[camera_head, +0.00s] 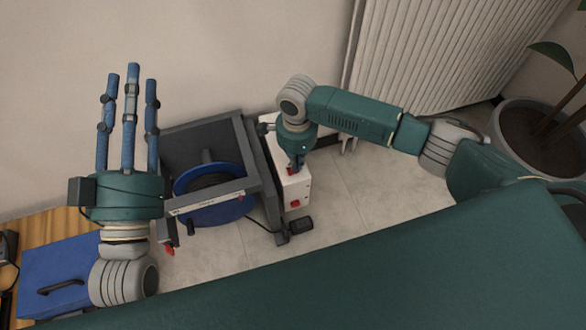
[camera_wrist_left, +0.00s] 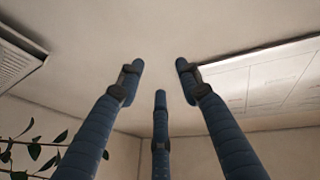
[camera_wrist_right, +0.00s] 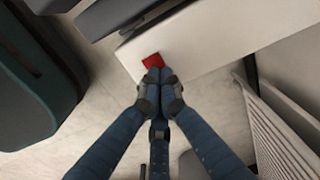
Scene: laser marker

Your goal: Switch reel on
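The blue reel (camera_head: 235,208) sits in a dark grey frame (camera_head: 200,130). To its right stands a white box (camera_head: 292,188) with a red switch (camera_head: 295,204) near its front end. A second red part (camera_head: 290,171) shows farther back, right by my right fingertips. My right gripper (camera_head: 297,165) points down over the box with its fingers together. In the right wrist view its closed fingertips (camera_wrist_right: 155,74) are at a red part (camera_wrist_right: 153,60) on the white surface; I cannot tell if they touch. My left gripper (camera_head: 131,75) is open, empty and points up, left of the frame.
A blue case (camera_head: 70,275) with a black handle lies at the lower left on a wooden surface (camera_head: 40,228). A white radiator (camera_head: 440,50) and a potted plant (camera_head: 535,140) stand at the right. Tiled floor (camera_head: 355,195) is clear right of the box.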

